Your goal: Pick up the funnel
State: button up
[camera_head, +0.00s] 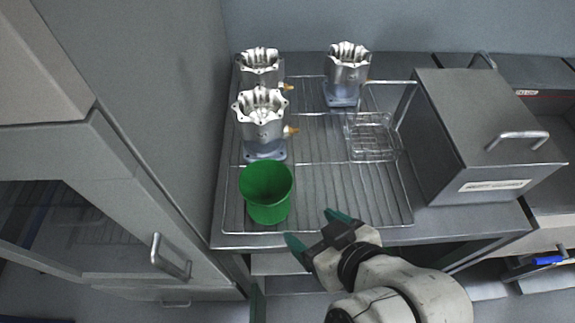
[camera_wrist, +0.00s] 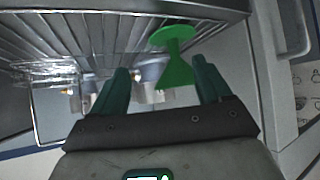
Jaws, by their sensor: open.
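The green funnel (camera_head: 268,205) stands at the front left of the wire rack, its wide mouth upward in the head view. In the wrist view the funnel (camera_wrist: 177,72) shows its flared parts and narrow middle, beyond and between the fingers, nearer the right one. My gripper (camera_head: 314,228) is open and empty at the front edge of the rack, to the right of the funnel and apart from it. It also shows in the wrist view (camera_wrist: 160,72), its two dark green fingers spread. Nothing hides the funnel in the head view.
Machined metal housings (camera_head: 262,122) stand behind the funnel on the wire rack (camera_head: 330,190). A clear wire basket (camera_head: 372,137) is at the rack's right. A grey metal box (camera_head: 470,135) stands further right. A tall cabinet (camera_head: 150,110) borders the left side. The rack's front middle is clear.

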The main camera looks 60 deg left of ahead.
aim_at(273, 201)
jog(key=shift+n+g, duration=0.3)
jog(key=shift+n, duration=0.2)
jog(key=a, duration=0.2)
jog(key=s+a, duration=0.1)
jog(key=a, duration=0.1)
jog(key=s+a, duration=0.1)
jog(key=a, duration=0.1)
jog(key=shift+f+p, duration=0.25)
jog(key=shift+p, duration=0.05)
jog(key=shift+p+x, duration=0.5)
jog(key=shift+x, duration=2.45)
jog(key=shift+r, duration=0.1)
grip_shut()
